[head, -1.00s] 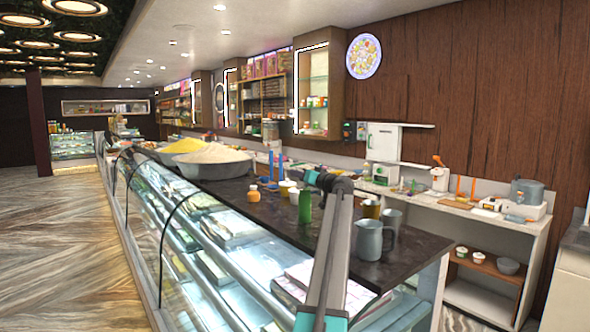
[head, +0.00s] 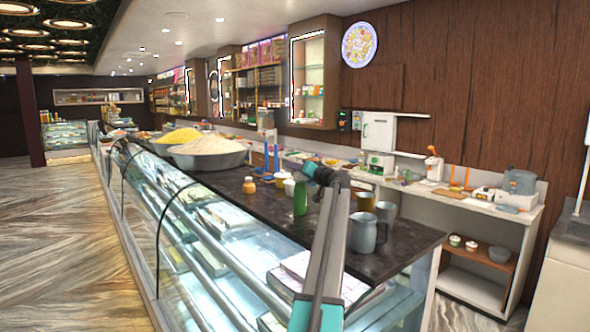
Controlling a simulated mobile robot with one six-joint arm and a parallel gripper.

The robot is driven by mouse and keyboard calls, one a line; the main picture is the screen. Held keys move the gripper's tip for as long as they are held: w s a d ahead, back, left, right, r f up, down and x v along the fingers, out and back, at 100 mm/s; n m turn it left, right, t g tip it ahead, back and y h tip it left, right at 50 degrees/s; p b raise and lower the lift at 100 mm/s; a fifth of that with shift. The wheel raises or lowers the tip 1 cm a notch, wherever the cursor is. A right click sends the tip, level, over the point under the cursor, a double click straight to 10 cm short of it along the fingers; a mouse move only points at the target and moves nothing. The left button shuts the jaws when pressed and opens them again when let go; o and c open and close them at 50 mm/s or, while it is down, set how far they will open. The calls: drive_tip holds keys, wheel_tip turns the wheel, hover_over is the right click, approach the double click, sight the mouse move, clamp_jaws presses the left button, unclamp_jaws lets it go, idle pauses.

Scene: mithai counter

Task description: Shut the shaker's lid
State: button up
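I cannot tell for sure which thing is the shaker, and no open lid can be made out. A green bottle (head: 300,198) stands upright on the dark counter top (head: 405,236), just left of my arm. A small orange jar (head: 249,186) stands farther left. Two grey metal jugs, a nearer one (head: 364,233) and a farther one (head: 386,211), and a brass-coloured cup (head: 365,201) stand right of my arm. My gripper (head: 311,170) is at the far end of my arm, over the counter behind the green bottle. Its fingers are too small to make out.
Pale cups (head: 289,187) and blue upright items (head: 271,158) stand behind the bottle. Large bowls, one with pale powder (head: 208,155), are at the counter's far left. The glass display case (head: 190,240) runs along the front. A back counter with a scale-like appliance (head: 519,190) lies right.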

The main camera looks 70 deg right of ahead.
idle(0.3)
drive_tip(key=b+v, duration=0.5)
drive_tip(key=v, duration=0.8)
drive_tip(key=shift+s+a, duration=0.2)
drive_tip(key=shift+s, duration=0.15)
drive_tip(key=shift+o, duration=0.5)
